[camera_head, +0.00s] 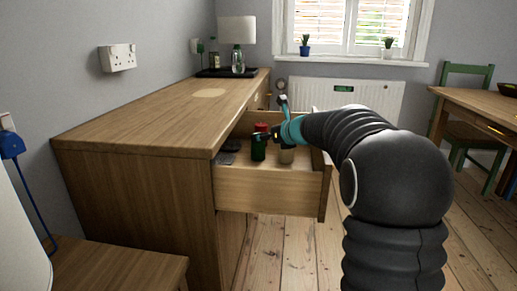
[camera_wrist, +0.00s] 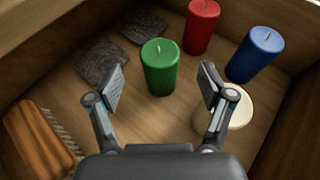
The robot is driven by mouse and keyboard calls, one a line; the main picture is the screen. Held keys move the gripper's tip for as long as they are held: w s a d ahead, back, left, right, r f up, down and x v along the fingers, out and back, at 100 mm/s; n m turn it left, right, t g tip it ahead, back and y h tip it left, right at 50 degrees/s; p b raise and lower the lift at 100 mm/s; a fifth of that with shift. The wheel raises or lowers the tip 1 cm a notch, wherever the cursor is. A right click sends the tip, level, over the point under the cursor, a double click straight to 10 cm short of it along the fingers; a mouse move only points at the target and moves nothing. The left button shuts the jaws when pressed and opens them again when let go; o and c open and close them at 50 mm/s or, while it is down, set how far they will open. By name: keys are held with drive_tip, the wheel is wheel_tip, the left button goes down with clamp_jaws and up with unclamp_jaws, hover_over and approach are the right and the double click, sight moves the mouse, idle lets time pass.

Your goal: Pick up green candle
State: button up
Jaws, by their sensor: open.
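The green candle (camera_wrist: 159,68) stands upright in the open wooden drawer (camera_head: 268,188), with its wick on top. In the head view the green candle (camera_head: 258,149) stands near the drawer's front, left of my arm. My gripper (camera_wrist: 164,86) is open and empty in the wrist view. Its two fingers are spread left and right of the candle's line, on the near side of it, and the candle shows between them. I cannot tell whether a finger touches it. In the head view my gripper (camera_head: 277,135) is small and its fingers are hard to make out.
In the drawer, a red candle (camera_wrist: 201,27) stands behind, a blue candle (camera_wrist: 255,55) to the right, and a cream candle (camera_wrist: 238,108) partly behind the right finger. Dark flat pieces (camera_wrist: 103,62) and a wooden brush (camera_wrist: 38,138) lie left. Drawer walls surround them.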

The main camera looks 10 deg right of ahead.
drive_tip(key=shift+x, duration=2.75)
drive_tip(key=shift+c, duration=0.3)
drive_tip(key=c, duration=1.3)
